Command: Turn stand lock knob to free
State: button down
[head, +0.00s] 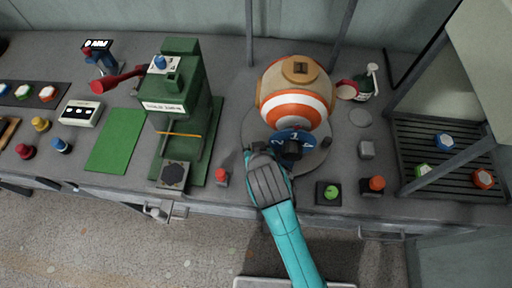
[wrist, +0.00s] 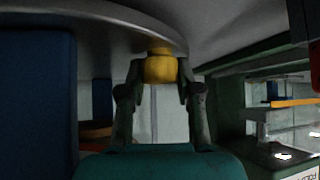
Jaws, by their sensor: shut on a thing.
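A yellow knob (wrist: 160,67) sits under the edge of a round grey plate in the wrist view. I take it to be the stand lock knob; its setting cannot be read. My gripper (wrist: 161,82) is shut on it, one finger on each side. In the head view my gripper (head: 256,151) is at the front left edge of the round stand (head: 315,157), and the knob is hidden there. The orange and white ball (head: 297,107) rests on the stand. A blue numbered piece (head: 292,137) is at its front, partly hidden by a dark part.
A green press (head: 180,105) with a red lever stands left of the stand. A small red-topped block (head: 221,176) is close to my gripper's left. A green-button box (head: 328,192) and an orange-topped block (head: 374,186) stand to the right. A slatted rack (head: 440,152) is farther right.

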jog(key=c, duration=0.8)
grip_release()
jog(key=shift+o, duration=0.2)
jog(key=v, duration=0.7)
jog(key=shift+s+r, duration=0.2)
